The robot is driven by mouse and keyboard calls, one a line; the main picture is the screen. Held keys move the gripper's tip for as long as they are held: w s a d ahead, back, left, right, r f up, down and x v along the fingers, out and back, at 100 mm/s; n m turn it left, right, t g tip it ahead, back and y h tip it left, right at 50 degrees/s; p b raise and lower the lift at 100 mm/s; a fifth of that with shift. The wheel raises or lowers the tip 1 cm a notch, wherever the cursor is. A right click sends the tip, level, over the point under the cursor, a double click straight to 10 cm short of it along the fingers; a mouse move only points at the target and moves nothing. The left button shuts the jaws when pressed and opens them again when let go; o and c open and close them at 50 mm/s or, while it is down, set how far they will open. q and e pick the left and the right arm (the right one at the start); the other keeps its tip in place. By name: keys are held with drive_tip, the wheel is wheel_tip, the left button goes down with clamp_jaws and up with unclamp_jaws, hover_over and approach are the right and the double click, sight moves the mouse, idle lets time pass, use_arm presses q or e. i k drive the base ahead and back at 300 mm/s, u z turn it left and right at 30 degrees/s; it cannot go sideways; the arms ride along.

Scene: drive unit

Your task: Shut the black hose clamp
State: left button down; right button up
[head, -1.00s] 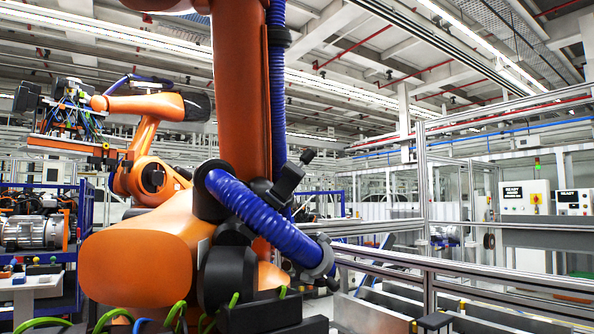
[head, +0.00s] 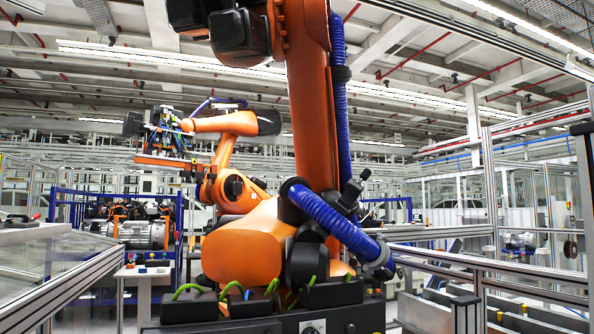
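I cannot make out a black hose clamp for certain. A drive unit (head: 145,232) with a silvery housing and orange parts stands at the left in the head view, behind blue framing. It is too small and far off to show any clamp on it. Neither of my grippers shows in the head view.
A large orange robot arm (head: 312,110) with a blue corrugated hose (head: 332,218) stands in the middle on a dark base. A second orange arm (head: 228,180) is behind it. A small table (head: 145,272) stands at the left. Metal rails (head: 62,290) run along both sides.

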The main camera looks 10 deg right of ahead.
sight(354, 189)
drive_tip(key=z, duration=1.15)
drive_tip(key=i, duration=1.3)
drive_tip(key=u, duration=0.1)
